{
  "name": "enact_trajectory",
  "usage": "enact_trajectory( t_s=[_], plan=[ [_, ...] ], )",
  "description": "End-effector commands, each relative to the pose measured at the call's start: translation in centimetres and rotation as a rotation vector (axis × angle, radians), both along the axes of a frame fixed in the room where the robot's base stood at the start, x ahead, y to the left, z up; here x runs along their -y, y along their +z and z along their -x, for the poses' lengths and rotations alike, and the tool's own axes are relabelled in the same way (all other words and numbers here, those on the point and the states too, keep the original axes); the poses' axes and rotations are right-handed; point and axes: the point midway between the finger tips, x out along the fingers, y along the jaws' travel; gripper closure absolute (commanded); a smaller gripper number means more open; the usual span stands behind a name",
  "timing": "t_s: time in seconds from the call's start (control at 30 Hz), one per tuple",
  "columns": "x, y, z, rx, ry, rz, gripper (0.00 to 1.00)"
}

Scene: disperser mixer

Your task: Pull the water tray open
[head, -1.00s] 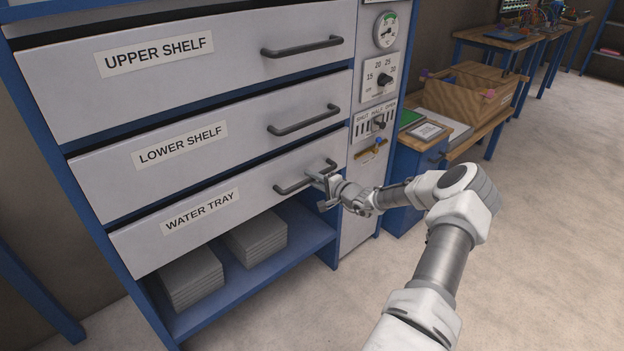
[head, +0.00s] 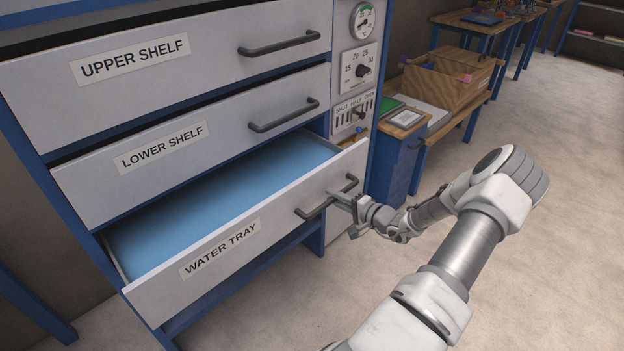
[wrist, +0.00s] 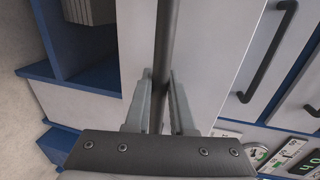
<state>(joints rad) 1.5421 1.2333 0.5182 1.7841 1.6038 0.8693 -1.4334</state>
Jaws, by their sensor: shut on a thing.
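The water tray (head: 160,298) is the lowest drawer of the cabinet, with a white front labelled WATER TRAY. It stands pulled out part way, and its blue inside (head: 215,203) shows from above. Its dark bar handle (head: 312,213) is on the right part of the front. My gripper (head: 343,201) is at the right portion of this handle, shut on it. In the wrist view, the two fingers of my gripper (wrist: 163,100) lie on either side of the handle bar (wrist: 168,40). The exact contact is hard to make out there.
The lower shelf drawer (head: 85,191) and upper shelf drawer (head: 200,75) are shut above the tray. A control panel with a gauge (head: 363,20) and dials is right of the drawers. A blue cabinet (head: 393,170) and wooden benches stand farther right. The floor (head: 560,220) at right is clear.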

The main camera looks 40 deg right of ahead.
Motion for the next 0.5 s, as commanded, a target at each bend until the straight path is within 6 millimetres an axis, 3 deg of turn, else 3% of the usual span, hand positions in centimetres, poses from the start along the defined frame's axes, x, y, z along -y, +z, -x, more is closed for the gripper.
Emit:
enact_trajectory(
  t_s=[0.03, 0.2, 0.5],
  plan=[
    [0.3, 0.1, 2.0, -0.002, -0.004, -0.001, 1.00],
    [0.7, 0.0, 7.6, -0.001, -0.004, 0.000, 1.00],
    [1.2, 0.0, 14.6, 0.000, -0.002, 0.001, 1.00]
  ],
)
